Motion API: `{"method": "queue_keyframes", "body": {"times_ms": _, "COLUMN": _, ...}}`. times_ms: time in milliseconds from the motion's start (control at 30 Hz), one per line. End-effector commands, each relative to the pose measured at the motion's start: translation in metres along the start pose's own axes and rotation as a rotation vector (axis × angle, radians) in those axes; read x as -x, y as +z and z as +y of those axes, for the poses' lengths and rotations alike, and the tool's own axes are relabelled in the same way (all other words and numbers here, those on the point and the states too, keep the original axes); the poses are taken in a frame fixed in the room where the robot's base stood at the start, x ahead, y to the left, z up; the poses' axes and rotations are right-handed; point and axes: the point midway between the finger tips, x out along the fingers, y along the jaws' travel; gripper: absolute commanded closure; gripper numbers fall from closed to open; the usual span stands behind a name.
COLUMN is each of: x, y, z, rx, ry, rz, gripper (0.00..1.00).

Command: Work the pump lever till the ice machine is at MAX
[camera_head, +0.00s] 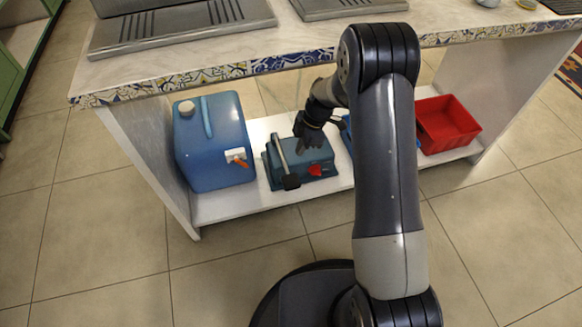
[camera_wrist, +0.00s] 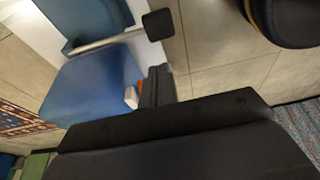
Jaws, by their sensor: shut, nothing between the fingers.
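The pump (camera_head: 318,158) is a low teal-blue box on the white shelf under the counter, with a red part on its front. Its lever (camera_head: 281,152) is a grey bar with a black grip (camera_head: 291,182), tilted down toward the front. The lever also shows in the wrist view (camera_wrist: 105,42), with its black grip (camera_wrist: 157,24) near the top. My gripper (camera_head: 309,147) is shut and empty, over the pump body and right of the lever. It seems apart from the lever. I cannot make out an ice machine or a MAX mark.
A blue jug (camera_head: 214,140) with a white-and-orange tap stands left of the pump; it fills much of the wrist view (camera_wrist: 88,82). A red bin (camera_head: 448,124) stands at the shelf's right. The counter (camera_head: 180,60) overhangs above. The tiled floor in front is clear.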

Motion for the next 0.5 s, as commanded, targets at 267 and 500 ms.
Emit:
{"method": "queue_keyframes", "body": {"times_ms": 267, "x": -0.001, "y": 0.0, "z": 0.0, "rx": -0.001, "ry": 0.0, "rz": 0.0, "gripper": 1.0}}
{"method": "queue_keyframes", "body": {"times_ms": 500, "x": -0.029, "y": 0.001, "z": -0.001, "rx": -0.002, "ry": -0.004, "rz": 0.0, "gripper": 1.0}}
